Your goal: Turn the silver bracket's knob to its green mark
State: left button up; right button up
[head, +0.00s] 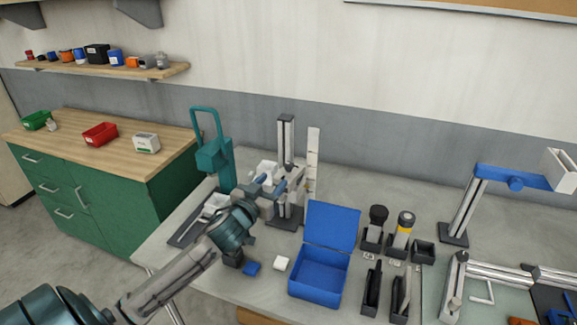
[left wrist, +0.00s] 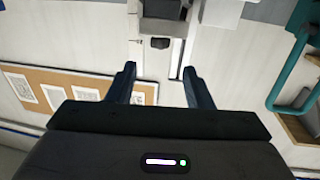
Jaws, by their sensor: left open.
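A silver upright column (head: 286,150) on a dark base stands at the back of the grey bench, with a pale grey bracket part (head: 296,170) on it. My left gripper (head: 274,183) is in front of this column, open, with nothing seen held. In the left wrist view, the open blue-grey fingers (left wrist: 159,70) point toward a grey carriage (left wrist: 165,20). A small dark block (left wrist: 159,43) shows beyond the gap between them; I cannot tell if it is the knob. No green mark can be made out. My right gripper is not in view.
A teal press-like tool (head: 213,160) stands close left of the arm. An open blue box (head: 318,285) and dark holders (head: 372,240) are to the right. Another stand with a blue arm (head: 500,175) is farther right. A green cabinet (head: 105,195) is at left.

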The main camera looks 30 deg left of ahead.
aim_at(288, 163)
pick_arm(q)
jog(key=w+p, duration=0.1)
jog(key=w, duration=0.2)
jog(key=w+p, duration=0.2)
jog(key=w, duration=0.1)
jog(key=w+a+p, duration=0.1)
jog(key=w+p, duration=0.1)
jog(key=w, duration=0.1)
jog(key=shift+r, duration=0.15)
jog(key=shift+w, duration=0.7)
jog(key=shift+f, duration=0.2)
jog(key=c, duration=1)
